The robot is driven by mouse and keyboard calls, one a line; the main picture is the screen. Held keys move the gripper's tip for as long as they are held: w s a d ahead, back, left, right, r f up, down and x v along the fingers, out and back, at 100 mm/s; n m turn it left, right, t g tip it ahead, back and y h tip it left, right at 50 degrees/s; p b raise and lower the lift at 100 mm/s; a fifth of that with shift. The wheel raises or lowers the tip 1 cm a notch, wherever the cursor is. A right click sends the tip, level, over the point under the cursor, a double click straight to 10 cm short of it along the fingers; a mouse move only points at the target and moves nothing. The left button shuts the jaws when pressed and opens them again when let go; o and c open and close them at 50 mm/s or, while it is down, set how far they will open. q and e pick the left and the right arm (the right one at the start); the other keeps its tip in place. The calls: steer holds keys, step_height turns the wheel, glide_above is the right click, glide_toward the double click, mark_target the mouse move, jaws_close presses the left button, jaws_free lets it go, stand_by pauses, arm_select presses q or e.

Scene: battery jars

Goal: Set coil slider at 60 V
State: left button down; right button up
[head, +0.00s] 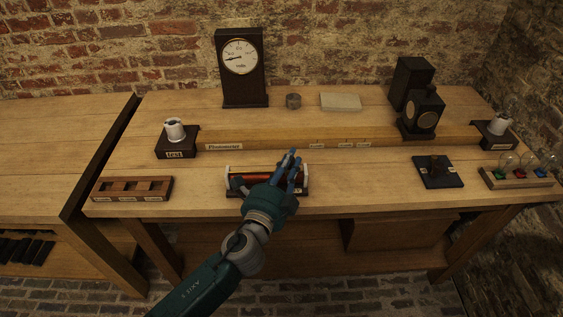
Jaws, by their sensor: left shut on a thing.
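The coil (260,177) is a reddish-orange winding on a dark base with pale ends, near the front middle of the table. My left gripper (292,163) reaches over its right half and is shut on the slider there. The slider itself is mostly hidden behind the fingers and wrist. The dial meter (240,57), a white round face in a tall dark case, stands at the back; its needle points left and slightly down, but its numbers are too small to read. My right gripper is not in view.
A wooden rack (133,184) lies at the front left. White jars stand at the left (175,130) and right (500,125) ends of the raised ledge. A dark lamp housing (423,112), a small switch base (438,173) and coloured bulbs (525,165) are on the right.

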arm_select(q)
steer(key=shift+d, duration=0.8)
steer(key=shift+r, duration=0.15)
steer(key=c, duration=1.9)
jaws_free()
steer(key=shift+d, duration=0.1)
steer(key=shift+c, duration=0.2)
steer(key=shift+o, duration=1.4)
steer(key=shift+d, duration=0.1)
steer(key=shift+s, duration=0.2)
steer(key=v, duration=1.1)
steer(key=shift+s+a, duration=0.2)
steer(key=shift+s, duration=0.05)
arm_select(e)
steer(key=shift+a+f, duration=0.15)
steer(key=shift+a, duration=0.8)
